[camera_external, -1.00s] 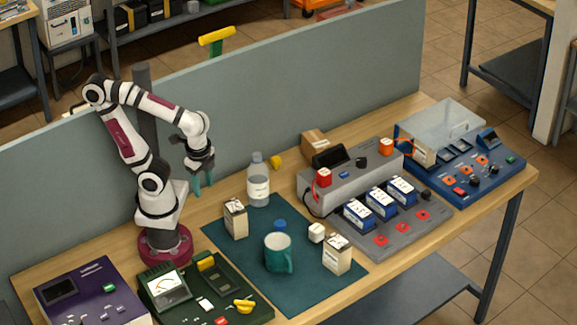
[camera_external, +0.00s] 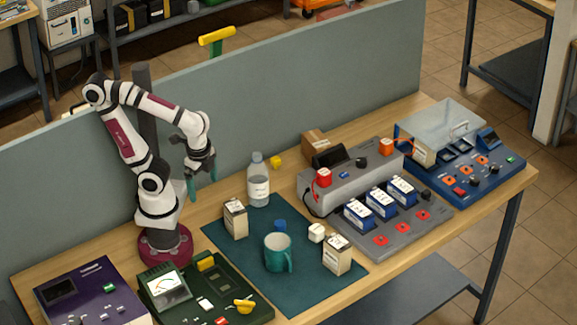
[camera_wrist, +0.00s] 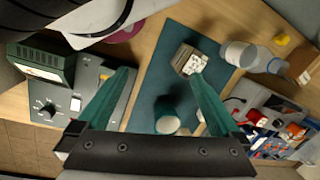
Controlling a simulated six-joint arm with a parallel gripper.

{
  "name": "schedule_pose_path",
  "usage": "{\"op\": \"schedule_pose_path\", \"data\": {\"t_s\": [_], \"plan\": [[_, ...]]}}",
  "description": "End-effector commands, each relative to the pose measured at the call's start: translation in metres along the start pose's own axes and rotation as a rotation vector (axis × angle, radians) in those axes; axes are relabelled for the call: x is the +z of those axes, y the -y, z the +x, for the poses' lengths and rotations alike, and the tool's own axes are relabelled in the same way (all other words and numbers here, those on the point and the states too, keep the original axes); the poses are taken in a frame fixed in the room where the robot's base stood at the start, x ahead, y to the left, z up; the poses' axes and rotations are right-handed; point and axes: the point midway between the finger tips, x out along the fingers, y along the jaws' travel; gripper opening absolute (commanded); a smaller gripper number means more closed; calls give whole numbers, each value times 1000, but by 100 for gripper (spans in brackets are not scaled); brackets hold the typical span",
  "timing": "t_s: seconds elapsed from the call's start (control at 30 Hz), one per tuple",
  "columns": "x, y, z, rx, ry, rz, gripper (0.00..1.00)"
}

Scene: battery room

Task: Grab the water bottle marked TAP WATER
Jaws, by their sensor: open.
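A clear bottle with a blue cap and a white label (camera_external: 258,188) stands upright at the back edge of the dark teal mat (camera_external: 222,250). Its label cannot be read at this size. In the wrist view the bottle (camera_wrist: 240,54) is at the upper right, beyond the right finger. My gripper (camera_external: 202,180) is open and empty, with teal fingers pointing down, above the table to the left of the bottle. In the wrist view my gripper (camera_wrist: 162,80) has its fingers well apart, with the mat and table below.
A beige battery box (camera_external: 235,219) stands close in front-left of the bottle. A teal mug (camera_external: 277,253), another beige box (camera_external: 337,254) and a white cube (camera_external: 316,233) are on the mat. A grey partition (camera_external: 280,90) runs behind.

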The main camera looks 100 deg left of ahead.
Motion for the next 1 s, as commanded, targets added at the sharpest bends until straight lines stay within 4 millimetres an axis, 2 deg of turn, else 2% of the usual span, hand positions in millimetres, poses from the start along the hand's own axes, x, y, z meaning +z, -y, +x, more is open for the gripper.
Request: {"op": "schedule_pose_path", "data": {"t_s": [0.13, 0.27, 0.4, 0.5, 0.6, 0.7, 0.77, 1.0], "plan": [[0, 9, 4, -15, 67, 27, 100], [-5, 52, 22, -103, 347, 170, 100], [-31, 107, 56, -246, 673, 421, 100], [-54, 133, 87, -334, 829, 594, 100], [-70, 146, 113, -393, 916, 721, 100], [-78, 152, 127, -423, 953, 785, 100], [-75, 158, 133, -427, 961, 795, 100], [-39, 198, 166, -423, 962, 794, 100]]}}
